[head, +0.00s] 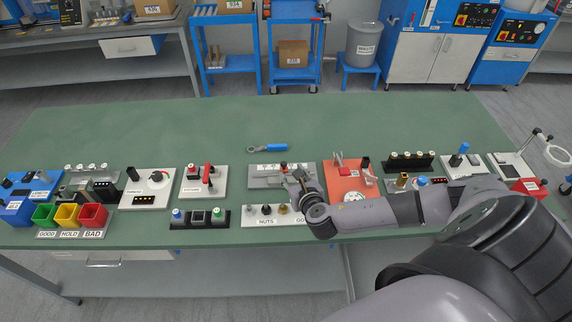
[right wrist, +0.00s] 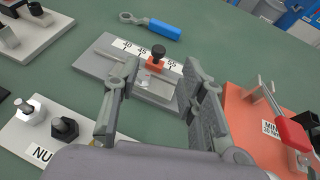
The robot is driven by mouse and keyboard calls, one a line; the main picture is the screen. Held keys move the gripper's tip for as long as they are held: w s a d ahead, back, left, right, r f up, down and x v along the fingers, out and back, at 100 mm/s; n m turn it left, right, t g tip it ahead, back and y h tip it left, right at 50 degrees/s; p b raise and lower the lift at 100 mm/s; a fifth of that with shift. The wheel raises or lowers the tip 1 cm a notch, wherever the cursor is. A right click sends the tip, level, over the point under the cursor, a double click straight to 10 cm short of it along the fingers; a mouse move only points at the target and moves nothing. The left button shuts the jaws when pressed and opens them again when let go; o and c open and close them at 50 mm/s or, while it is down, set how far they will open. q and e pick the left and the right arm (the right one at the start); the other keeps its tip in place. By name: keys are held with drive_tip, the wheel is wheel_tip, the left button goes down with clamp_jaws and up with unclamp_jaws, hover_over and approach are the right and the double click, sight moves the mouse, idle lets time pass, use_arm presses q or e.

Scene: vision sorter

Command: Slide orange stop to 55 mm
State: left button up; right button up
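The orange stop (right wrist: 156,63) with a black knob sits on a grey slide fixture (right wrist: 98,60) beneath a white scale strip (right wrist: 122,43). The strip reads 40 and 45 to the left of the stop and what looks like 55 to its right; the knob hides the mark between. In the head view the fixture (head: 258,183) is near the table's middle, partly behind my right gripper (head: 292,176). In the right wrist view my right gripper (right wrist: 160,72) is open, with one finger each side of the stop in the picture; contact cannot be told. My left gripper is not in view.
A blue-handled wrench (head: 268,148) lies behind the fixture. An orange plate with a red-handled clamp (head: 346,180) stands close to the right. A white nuts tray (head: 252,221) is in front. The green table (head: 200,125) is clear toward the back.

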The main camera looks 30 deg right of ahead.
sight(284, 163)
drive_tip(key=x, duration=0.7)
drive_tip(key=shift+w+f, duration=0.1)
drive_tip(key=shift+c, duration=0.3)
clamp_jaws()
idle(0.4)
